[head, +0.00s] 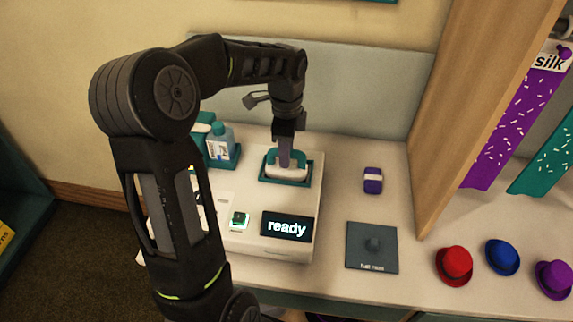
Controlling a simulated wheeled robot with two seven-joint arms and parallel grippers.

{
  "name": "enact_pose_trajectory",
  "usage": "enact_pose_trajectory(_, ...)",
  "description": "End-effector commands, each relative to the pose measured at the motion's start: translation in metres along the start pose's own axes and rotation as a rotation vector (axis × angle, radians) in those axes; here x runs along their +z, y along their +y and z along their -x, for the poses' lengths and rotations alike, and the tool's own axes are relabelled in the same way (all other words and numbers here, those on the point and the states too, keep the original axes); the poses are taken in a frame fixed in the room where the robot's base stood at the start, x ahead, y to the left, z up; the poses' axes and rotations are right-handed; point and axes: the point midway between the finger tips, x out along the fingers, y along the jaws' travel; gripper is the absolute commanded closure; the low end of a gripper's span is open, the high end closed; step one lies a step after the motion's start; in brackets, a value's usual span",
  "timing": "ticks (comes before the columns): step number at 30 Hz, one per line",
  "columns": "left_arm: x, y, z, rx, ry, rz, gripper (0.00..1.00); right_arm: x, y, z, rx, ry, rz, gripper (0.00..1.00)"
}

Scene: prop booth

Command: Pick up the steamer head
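The base has a dark display (287,226) reading "ready" and a lit green button (239,221). My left gripper (286,142) points down directly over the steamer head, with its tip at the purple part. The fingers are small and dark here, and I cannot tell whether they are closed on it. My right gripper is not in view.
A purple-and-white item (373,180) and a dark hat rest plate (372,258) lie to the right. A wooden partition (470,110) and small red (454,264), blue (502,257) and purple hats (553,279) are farther right.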

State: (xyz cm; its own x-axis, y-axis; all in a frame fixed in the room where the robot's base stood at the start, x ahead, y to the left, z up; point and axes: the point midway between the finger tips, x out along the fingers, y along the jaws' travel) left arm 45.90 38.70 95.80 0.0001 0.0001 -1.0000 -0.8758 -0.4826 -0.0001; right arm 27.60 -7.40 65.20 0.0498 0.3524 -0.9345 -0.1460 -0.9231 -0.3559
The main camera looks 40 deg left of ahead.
Motion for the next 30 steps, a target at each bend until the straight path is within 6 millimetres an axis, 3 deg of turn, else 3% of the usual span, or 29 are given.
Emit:
enact_pose_trajectory(13,0.0,0.0,0.0001,0.0,0.0,0.0,0.99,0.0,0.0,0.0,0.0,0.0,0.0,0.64)
enact_pose_trajectory(30,0.0,0.0,0.0001,0.0,0.0,0.0,1.0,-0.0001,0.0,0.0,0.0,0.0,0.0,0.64)
